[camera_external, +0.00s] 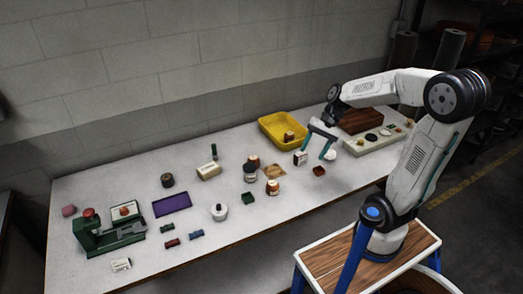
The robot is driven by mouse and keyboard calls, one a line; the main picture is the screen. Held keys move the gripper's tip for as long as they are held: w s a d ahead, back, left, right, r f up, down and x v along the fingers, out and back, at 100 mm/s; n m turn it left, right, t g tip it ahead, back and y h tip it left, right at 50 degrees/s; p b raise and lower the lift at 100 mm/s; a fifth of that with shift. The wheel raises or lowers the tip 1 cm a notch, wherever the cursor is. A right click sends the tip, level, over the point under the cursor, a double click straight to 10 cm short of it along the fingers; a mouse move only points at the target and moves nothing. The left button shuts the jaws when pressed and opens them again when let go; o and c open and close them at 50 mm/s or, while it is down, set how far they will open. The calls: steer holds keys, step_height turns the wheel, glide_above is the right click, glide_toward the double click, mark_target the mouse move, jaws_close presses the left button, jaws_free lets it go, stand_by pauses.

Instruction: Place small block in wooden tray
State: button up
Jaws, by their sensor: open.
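My gripper (313,153) is open and empty, pointing down above the right half of the table. A small dark red block (319,171) lies on the table just below and right of the fingertips. A small dark green block (248,198) lies farther left. I cannot tell which one the task means. A brown wooden box or tray (362,121) stands at the back right, behind the gripper; its inside cannot be made out. A flat tan wooden piece (274,171) lies left of the gripper.
A yellow bin (272,125) holding a brown item stands at the back. Jars (250,173), a white-and-brown box (300,158) and a pale board (375,141) with round items surround the gripper. A green press (107,236) stands far left. The front table edge is mostly clear.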

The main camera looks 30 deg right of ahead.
steer(key=shift+o, duration=0.2)
steer(key=s+d+r+n+t+h, duration=0.2)
steer(key=s+d+n+h, duration=0.4)
steer(key=s, duration=0.6)
steer(key=d, duration=0.2)
steer(key=shift+s+d, duration=0.3)
steer(key=shift+s, duration=0.05)
steer(key=o, duration=0.3)
steer(key=shift+s+d+r+t, duration=0.1)
steer(key=shift+s+d+t, duration=0.1)
steer(key=shift+d+t, duration=0.1)
steer(key=shift+a, duration=0.1)
